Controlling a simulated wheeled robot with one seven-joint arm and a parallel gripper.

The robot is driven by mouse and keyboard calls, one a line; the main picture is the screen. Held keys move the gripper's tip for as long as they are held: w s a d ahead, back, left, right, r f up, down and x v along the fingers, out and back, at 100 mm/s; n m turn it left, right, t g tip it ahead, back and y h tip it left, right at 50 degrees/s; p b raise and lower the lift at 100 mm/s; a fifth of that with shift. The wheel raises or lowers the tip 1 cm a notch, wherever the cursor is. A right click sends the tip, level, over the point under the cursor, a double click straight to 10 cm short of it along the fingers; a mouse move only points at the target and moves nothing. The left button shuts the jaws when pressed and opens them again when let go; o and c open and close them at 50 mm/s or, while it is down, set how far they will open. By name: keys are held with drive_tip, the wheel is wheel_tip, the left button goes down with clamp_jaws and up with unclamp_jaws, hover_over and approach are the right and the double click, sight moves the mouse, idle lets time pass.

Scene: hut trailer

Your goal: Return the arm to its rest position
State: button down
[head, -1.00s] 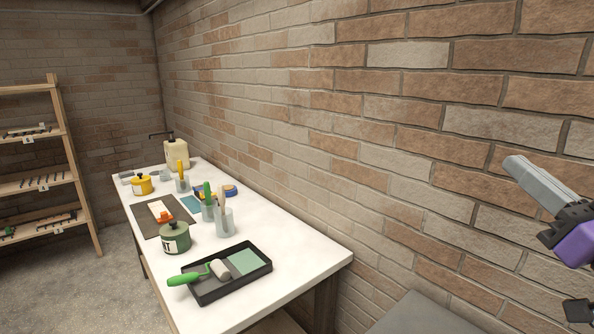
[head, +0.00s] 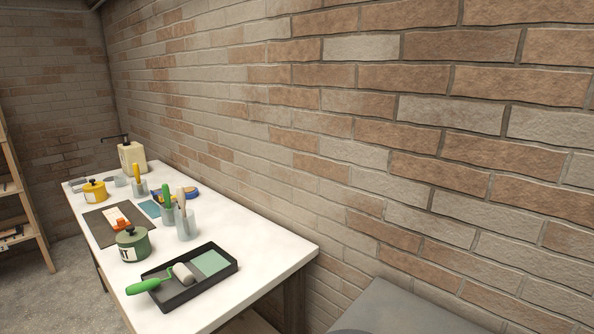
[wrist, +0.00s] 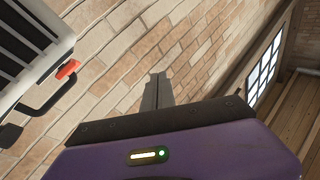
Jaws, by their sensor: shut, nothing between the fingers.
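My gripper (wrist: 158,92) shows in the wrist view, its grey fingers closed together with nothing between them. The purple gripper housing (wrist: 180,150) with a small lit display fills the bottom of that view. The fingers point toward a brick wall (wrist: 120,65), with no contact visible. My gripper and arm do not show in the head view now, so the arm's full pose is hidden.
A white table (head: 265,255) along the brick wall holds a paint tray (head: 233,268), a green pot (head: 132,246) and several other things. A grey surface (head: 415,308) lies at lower right. The wrist view shows a window (wrist: 265,70) at right and a ribbed object (wrist: 30,45) at left.

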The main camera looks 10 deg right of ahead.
drive_tip(key=s+a+f+n+g+y, duration=0.2)
drive_tip(key=s+a+f+n+y, duration=0.2)
drive_tip(key=s+f, duration=0.3)
drive_tip(key=s+a+f+n+g+y+b, duration=0.1)
drive_tip(key=s+a+f+n+g+y, duration=0.2)
drive_tip(key=s+f, duration=0.5)
drive_tip(key=s+a+y, duration=0.1)
drive_tip(key=s, duration=0.3)
drive_tip(key=shift+a+f+n, duration=0.3)
drive_tip(key=shift+n, duration=0.1)
drive_tip(key=c, duration=2.1)
unclamp_jaws()
